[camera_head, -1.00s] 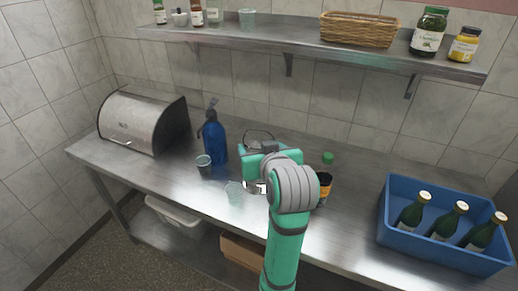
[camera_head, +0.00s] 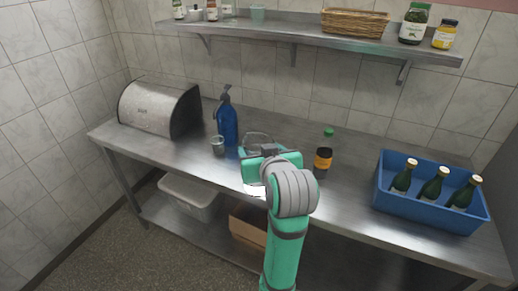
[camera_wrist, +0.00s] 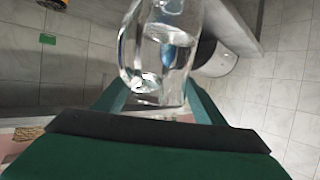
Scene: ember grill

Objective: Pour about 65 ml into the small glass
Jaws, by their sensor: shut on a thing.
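My gripper (camera_head: 268,158) is shut on a clear glass jug (camera_wrist: 160,50), which holds some clear liquid. In the head view the jug (camera_head: 256,139) shows partly behind my gripper, above the worktop; its lower part is hidden. In the wrist view the jug stands between my gripper's fingers (camera_wrist: 160,112). A small glass cup (camera_head: 218,146) stands on the worktop left of my gripper, in front of the blue siphon bottle (camera_head: 227,124). Another clear glass seen earlier nearer the front is now not distinguishable behind my gripper. Whether liquid is leaving the jug cannot be told.
A bottle with a green cap (camera_head: 323,158) stands just right of my gripper. A blue crate (camera_head: 429,212) with green bottles is at the right. A metal bread box (camera_head: 152,108) is at the left. A shelf (camera_head: 310,34) with jars and a basket (camera_head: 354,22) hangs above.

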